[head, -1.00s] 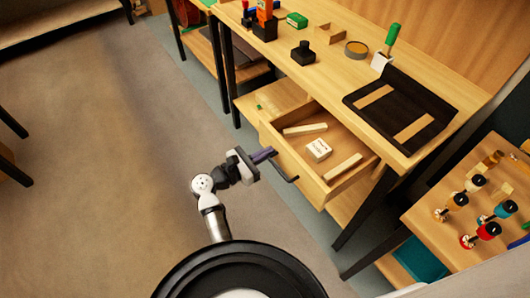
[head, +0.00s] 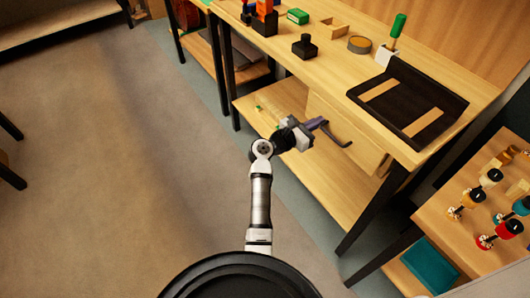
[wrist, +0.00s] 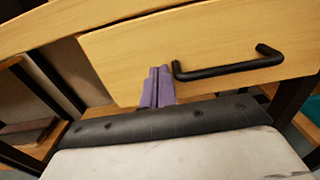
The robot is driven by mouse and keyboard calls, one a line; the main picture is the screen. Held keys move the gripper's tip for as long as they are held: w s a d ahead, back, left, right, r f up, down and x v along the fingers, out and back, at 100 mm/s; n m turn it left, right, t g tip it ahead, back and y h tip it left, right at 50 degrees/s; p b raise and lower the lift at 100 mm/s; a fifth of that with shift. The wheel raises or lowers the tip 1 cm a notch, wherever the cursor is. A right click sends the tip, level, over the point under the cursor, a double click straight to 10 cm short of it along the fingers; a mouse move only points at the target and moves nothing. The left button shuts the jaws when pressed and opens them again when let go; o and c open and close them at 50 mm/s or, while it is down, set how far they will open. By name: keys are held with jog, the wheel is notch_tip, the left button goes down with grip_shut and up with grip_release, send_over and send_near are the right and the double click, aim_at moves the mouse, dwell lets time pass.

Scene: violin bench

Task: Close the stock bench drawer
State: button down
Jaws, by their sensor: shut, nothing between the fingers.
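The stock bench drawer (head: 342,132) is a light wood front under the bench top, and in the head view it sits back under the top with its inside hidden. The wrist view shows its front panel (wrist: 200,50) with a black bar handle (wrist: 228,66); the handle also shows in the head view (head: 336,136). My gripper (head: 318,124) is shut and empty, its purple fingers (wrist: 158,86) at the drawer front just left of the handle in the wrist view. I cannot tell whether they touch the panel.
A lower shelf (head: 330,190) lies beneath the drawer. The floor (head: 110,170) at left is clear.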

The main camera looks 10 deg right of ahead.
jog(key=x, duration=0.2)
jog(key=shift+w+d+r, duration=0.1)
jog(key=shift+d+r, duration=0.05)
jog(key=shift+d, duration=0.1)
jog(key=shift+d+r, duration=0.1)
jog(key=shift+r, duration=0.05)
dwell(0.3)
